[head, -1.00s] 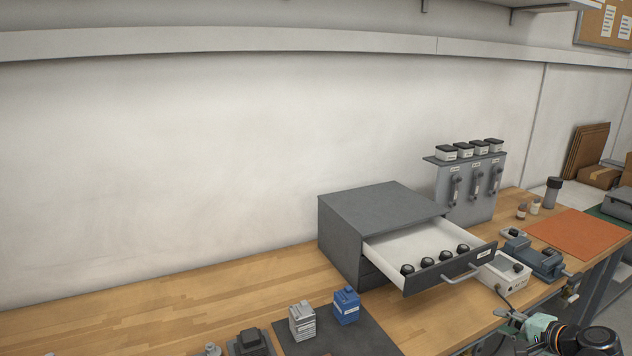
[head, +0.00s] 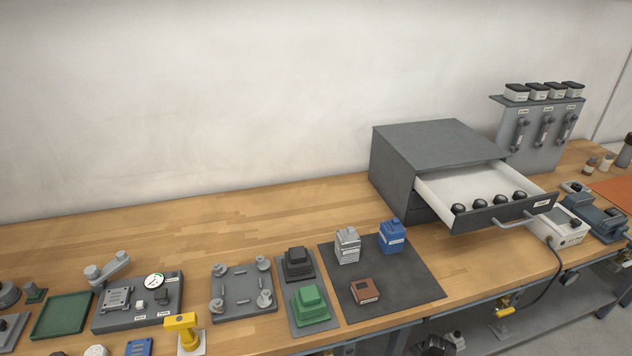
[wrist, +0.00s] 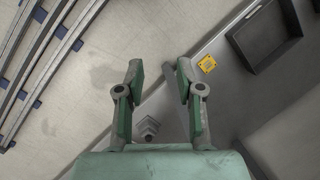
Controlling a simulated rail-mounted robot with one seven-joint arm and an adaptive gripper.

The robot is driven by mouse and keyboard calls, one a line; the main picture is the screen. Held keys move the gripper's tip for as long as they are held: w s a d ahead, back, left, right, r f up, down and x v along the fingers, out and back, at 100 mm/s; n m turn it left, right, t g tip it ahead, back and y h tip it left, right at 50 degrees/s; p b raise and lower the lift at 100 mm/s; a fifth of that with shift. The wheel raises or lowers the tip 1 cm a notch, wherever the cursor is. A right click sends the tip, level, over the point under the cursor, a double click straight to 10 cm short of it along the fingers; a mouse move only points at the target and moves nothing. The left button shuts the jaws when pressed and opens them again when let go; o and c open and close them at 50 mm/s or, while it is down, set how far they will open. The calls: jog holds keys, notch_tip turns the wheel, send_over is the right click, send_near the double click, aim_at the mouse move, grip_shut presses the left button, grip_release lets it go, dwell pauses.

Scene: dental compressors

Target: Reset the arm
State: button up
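My gripper (wrist: 160,70) shows in the wrist view with its two green-and-grey fingers spread apart. Nothing is between the fingertips. The fingers hang over a pale floor and a grey surface, clear of the things in view. In the head view the gripper cannot be clearly made out; a dark mechanical part shows at the bottom edge, and I cannot tell what it is.
A grey cabinet (head: 440,145) stands on the wooden bench (head: 250,205) with its drawer (head: 480,185) pulled out, holding several black knobs. Fixtures and blocks line the bench front. In the wrist view, a dark tray (wrist: 268,48), a yellow piece (wrist: 207,64) and rails (wrist: 45,55) lie around.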

jog(key=s+a+f+n+g+h, duration=0.1)
jog(key=s+a+f+n+g, duration=0.1)
jog(key=s+a, duration=0.4)
jog(key=s+a+f+n+g+h, duration=0.1)
jog(key=s+a+f+n, duration=0.3)
jog(key=s, duration=0.5)
notch_tip(320, 180, down, 2)
jog(key=shift+s+a+g+h, duration=0.15)
jog(key=shift+a+g+h, duration=0.15)
jog(key=shift+a+g, duration=0.8)
